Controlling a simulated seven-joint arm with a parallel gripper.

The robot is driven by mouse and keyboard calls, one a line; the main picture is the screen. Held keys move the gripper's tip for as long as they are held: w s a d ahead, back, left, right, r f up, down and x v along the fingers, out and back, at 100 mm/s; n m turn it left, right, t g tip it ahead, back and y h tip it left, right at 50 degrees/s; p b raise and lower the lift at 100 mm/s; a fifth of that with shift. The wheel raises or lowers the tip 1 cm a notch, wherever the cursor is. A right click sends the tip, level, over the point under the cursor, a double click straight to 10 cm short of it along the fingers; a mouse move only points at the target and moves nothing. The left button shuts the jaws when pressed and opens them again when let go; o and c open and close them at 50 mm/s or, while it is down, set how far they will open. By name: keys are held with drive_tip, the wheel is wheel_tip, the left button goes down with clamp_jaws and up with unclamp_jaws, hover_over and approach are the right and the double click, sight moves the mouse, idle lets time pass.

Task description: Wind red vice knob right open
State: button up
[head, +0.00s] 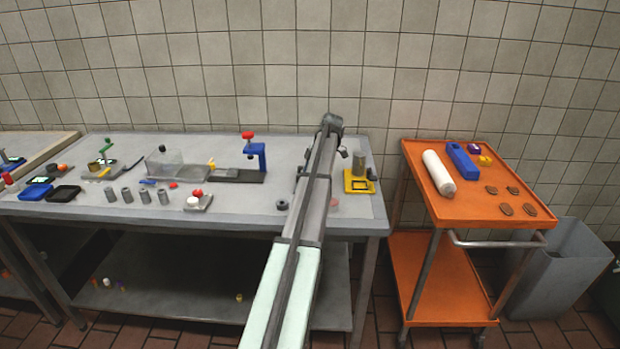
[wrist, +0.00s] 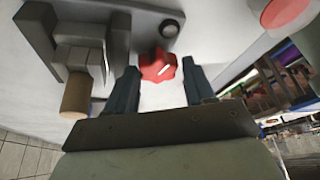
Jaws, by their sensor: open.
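The red knob (wrist: 157,65) has a lobed rim and a white mark, and it shows in the middle of the wrist view. My gripper (wrist: 160,80) is open, with one dark finger on each side of the knob. Gaps show between the fingers and the knob in this view; I cannot tell the depth between them. A grey body (wrist: 78,52) with a tan cylindrical end stands left of the knob; I cannot tell whether it is part of the vice. In the head view my arm covers this area, so the knob and my fingertips are hidden.
A yellow-based fixture (head: 358,183) stands right of my arm on the grey table (head: 250,222). A blue press (head: 257,155) with a red top stands to the left. An orange cart (head: 450,218) stands at right. A pale red disc (wrist: 287,14) shows top right in the wrist view.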

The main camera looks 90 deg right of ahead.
drive_tip(key=v, duration=0.8)
drive_tip(key=shift+o, duration=0.4)
drive_tip(key=shift+a, duration=0.1)
